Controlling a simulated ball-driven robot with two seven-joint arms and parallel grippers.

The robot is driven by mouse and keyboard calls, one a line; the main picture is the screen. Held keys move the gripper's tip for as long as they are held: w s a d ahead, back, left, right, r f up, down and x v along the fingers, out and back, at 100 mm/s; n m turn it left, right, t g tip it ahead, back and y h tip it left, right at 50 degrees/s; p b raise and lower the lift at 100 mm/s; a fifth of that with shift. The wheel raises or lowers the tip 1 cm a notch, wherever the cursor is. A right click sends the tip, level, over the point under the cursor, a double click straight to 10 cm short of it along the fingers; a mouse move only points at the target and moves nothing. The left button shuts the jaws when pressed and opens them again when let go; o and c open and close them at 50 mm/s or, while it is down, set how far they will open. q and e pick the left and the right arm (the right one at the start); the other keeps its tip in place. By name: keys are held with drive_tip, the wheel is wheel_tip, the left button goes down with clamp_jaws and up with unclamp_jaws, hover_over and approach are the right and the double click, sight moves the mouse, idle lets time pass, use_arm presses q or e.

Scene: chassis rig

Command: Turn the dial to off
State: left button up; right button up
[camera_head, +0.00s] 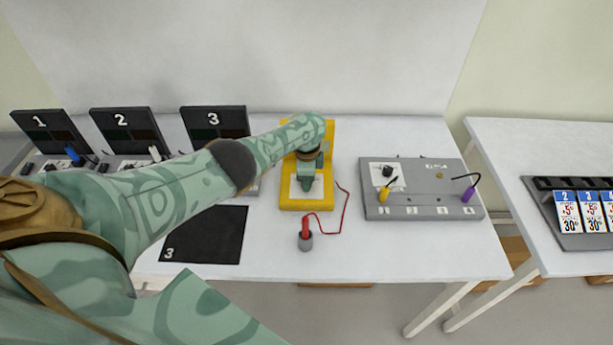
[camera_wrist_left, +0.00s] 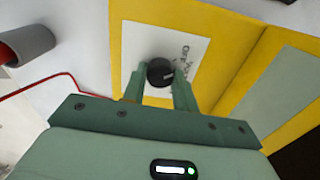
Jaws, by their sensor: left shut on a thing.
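A yellow meter (camera_head: 325,196) lies on the white table, with a white label plate (camera_wrist_left: 196,50) on its face. A round black dial (camera_wrist_left: 159,71) sits on that plate in the left wrist view. Small print that seems to include OFF sits beside the dial, tilted in the picture. Which mark the dial points at is too small to tell.
A red probe (camera_head: 306,229) stands in a grey holder (camera_head: 306,243), its red wire running to the meter. A grey panel (camera_head: 425,208) with yellow and purple plugs lies right. Numbered black stands (camera_head: 215,122) and a black mat (camera_head: 222,222) lie left, partly behind my arm.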

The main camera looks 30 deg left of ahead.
use_arm(q)
drive_tip(key=shift+n, duration=0.9)
drive_tip(key=o, duration=1)
drive_tip(key=shift+c, duration=0.2)
wheel_tip(320, 180, up, 16)
drive_tip(key=p, duration=1.2)
drive_tip(key=shift+s+r, duration=0.15)
drive_tip(key=shift+r, duration=0.05)
drive_tip(key=shift+d, duration=0.1)
